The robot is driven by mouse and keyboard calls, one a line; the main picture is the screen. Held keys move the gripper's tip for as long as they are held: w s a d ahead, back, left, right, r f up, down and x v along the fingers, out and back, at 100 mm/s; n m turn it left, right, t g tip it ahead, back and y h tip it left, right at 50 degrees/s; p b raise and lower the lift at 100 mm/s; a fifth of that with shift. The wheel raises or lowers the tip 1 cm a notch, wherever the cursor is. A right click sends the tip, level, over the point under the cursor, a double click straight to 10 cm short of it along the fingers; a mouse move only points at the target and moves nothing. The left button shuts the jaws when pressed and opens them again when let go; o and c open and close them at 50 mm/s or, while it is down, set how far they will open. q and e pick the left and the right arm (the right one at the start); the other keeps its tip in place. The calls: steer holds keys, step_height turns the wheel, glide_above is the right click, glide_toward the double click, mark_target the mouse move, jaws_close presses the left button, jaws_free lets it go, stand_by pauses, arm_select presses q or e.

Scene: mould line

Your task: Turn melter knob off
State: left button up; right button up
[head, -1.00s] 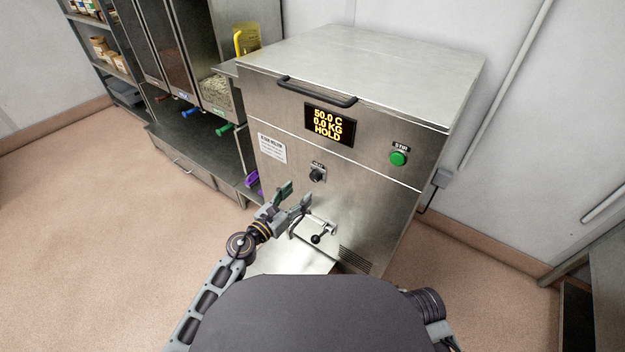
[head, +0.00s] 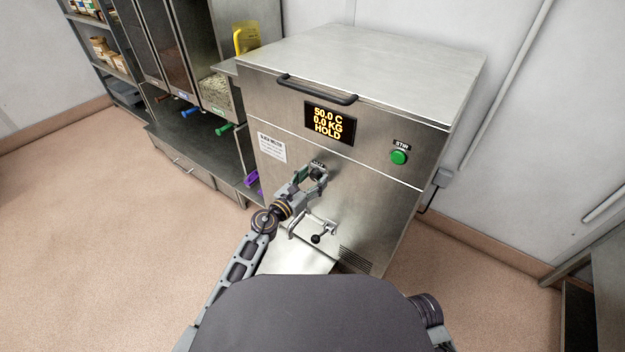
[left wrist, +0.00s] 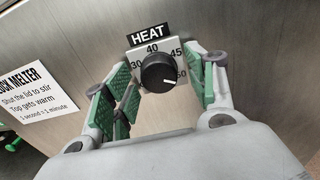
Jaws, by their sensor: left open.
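The melter (head: 375,115) is a steel cabinet with a display reading 50.0 C, 0.0 KG, HOLD. Its black heat knob (left wrist: 159,72) sits under a HEAT label on a dial plate with 30, 40, 45 and 50 marks. The knob's white pointer line points right and slightly down, towards the 50 mark. My left gripper (head: 312,177) is open in front of the knob and hides most of it in the head view. In the left wrist view its green-padded fingers (left wrist: 166,92) stand either side of the knob, apart from it. My right gripper is not in view.
A green STIR button (head: 398,157) is at the melter's upper right. A tap with a black-knobbed lever (head: 316,239) sits just below my left gripper. Dispensers with coloured handles (head: 222,130) stand at the left. Floor is clear on both sides.

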arm_select(q)
steer(key=shift+c, duration=0.4)
steer(key=c, duration=1)
steer(key=shift+o, duration=0.2)
